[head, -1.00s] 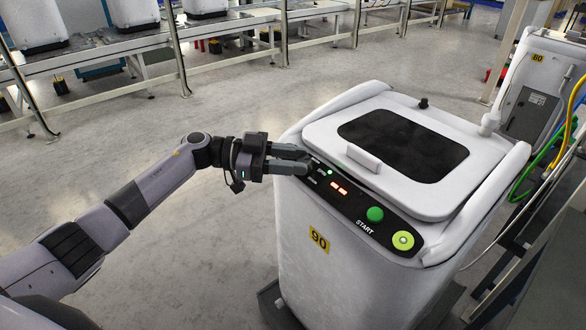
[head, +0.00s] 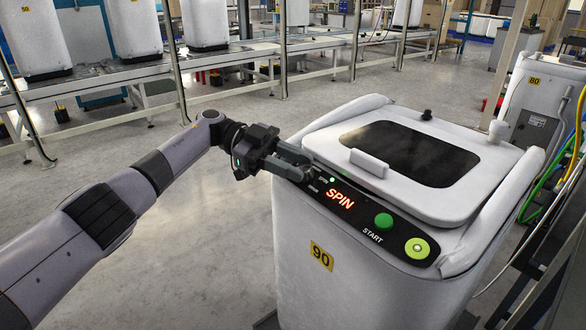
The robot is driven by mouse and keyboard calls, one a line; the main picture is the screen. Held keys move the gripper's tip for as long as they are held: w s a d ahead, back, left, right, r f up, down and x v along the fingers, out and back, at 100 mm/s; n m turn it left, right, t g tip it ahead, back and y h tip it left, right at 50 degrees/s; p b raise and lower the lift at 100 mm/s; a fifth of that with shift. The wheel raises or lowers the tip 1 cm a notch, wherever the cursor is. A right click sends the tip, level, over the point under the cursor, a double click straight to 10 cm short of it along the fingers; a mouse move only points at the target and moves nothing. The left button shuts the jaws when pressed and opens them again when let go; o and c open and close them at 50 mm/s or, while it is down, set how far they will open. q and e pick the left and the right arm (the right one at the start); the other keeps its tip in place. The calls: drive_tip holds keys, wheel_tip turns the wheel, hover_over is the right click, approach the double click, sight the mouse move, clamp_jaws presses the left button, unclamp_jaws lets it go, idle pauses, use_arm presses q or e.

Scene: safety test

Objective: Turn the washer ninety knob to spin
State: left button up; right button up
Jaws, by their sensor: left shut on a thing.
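The white washer (head: 300,225) with the yellow "90" label (head: 321,256) stands at the centre right, its lid closed. Its black control panel (head: 365,222) has a display (head: 341,199) that reads "SPIN" in red. A small green light shows near the panel's left end. My left gripper (head: 303,172) is at the left end of the panel, shut on the knob, which its fingers hide. The green START button (head: 383,221) and a yellow-green button (head: 417,248) are to the right on the panel. My right gripper is not in view.
Another white washer labelled "80" (head: 530,95) stands at the right, with yellow, green and blue hoses beside it. Metal railing and several white machines line the back. The grey floor (head: 200,245) left of the washer is clear.

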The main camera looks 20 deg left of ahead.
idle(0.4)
use_arm(q)
drive_tip(key=o, duration=1.1)
drive_tip(key=shift+c, duration=0.2)
drive_tip(key=shift+a, duration=0.1)
drive_tip(key=shift+a, duration=0.2)
drive_tip(key=b+v, duration=0.1)
drive_tip(key=v, duration=0.2)
drive_tip(key=shift+w+a, duration=0.1)
drive_tip(key=shift+a, duration=0.25)
drive_tip(key=b+v, duration=0.2)
drive_tip(key=b, duration=0.3)
drive_tip(key=shift+a+r, duration=0.15)
drive_tip(key=shift+a, duration=0.2)
